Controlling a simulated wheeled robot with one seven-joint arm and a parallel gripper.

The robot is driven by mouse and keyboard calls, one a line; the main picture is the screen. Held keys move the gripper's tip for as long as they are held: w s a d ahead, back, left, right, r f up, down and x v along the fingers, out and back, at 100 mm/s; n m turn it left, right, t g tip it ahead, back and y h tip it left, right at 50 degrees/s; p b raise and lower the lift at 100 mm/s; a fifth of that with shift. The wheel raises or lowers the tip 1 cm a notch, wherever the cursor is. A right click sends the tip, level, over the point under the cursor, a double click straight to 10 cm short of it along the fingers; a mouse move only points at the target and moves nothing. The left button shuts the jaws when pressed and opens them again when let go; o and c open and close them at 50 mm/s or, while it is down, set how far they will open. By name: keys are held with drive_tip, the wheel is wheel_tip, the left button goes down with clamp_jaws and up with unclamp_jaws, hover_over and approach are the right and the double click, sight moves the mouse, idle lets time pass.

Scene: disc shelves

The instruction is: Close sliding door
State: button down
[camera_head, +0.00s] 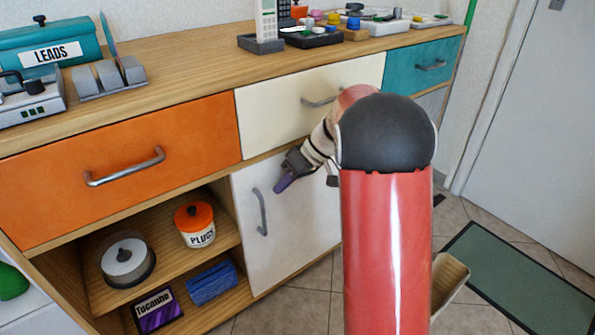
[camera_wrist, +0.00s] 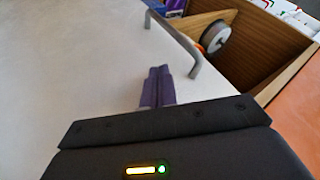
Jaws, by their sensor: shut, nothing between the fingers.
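The white sliding door (camera_head: 300,225) covers the right part of the lower cabinet in the head view, and the left part stands open. Its grey upright handle (camera_head: 261,212) is near the door's left edge. My gripper (camera_head: 283,184) is in front of the door, to the right of the handle and near its upper end. In the wrist view the door (camera_wrist: 80,65) fills the left side, with the handle (camera_wrist: 175,42) just beyond my purple fingertips (camera_wrist: 158,82). The fingers are together and hold nothing. I cannot tell whether they touch the handle or the door.
The open shelves hold a disc spindle (camera_head: 126,260), an orange-lidded PLUGS tin (camera_head: 195,225), a blue item (camera_head: 212,283) and a Tucanne box (camera_head: 157,309). An orange drawer (camera_head: 120,165) and a cream drawer (camera_head: 300,103) with protruding handles are above. A green mat (camera_head: 525,285) lies on the floor.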

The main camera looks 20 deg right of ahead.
drive_tip(key=shift+s+a+r, duration=0.25)
drive_tip(key=shift+s+a, duration=0.15)
drive_tip(key=shift+a, duration=0.35)
drive_tip(key=shift+s+a+r, duration=0.25)
drive_tip(key=shift+s+a, duration=0.15)
drive_tip(key=shift+a, duration=0.3)
drive_tip(key=shift+a, duration=0.15)
drive_tip(key=s+a+b, duration=0.2)
drive_tip(key=s+a, duration=0.2)
drive_tip(key=a, duration=0.8)
drive_tip(key=s+a+b, duration=0.1)
drive_tip(key=s+a, duration=0.4)
drive_tip(key=a, duration=0.8)
drive_tip(key=s+a+b, duration=0.2)
drive_tip(key=s+a, duration=0.3)
drive_tip(key=a, duration=0.8)
drive_tip(key=shift+b, duration=0.35)
drive_tip(key=shift+a+r, duration=0.1)
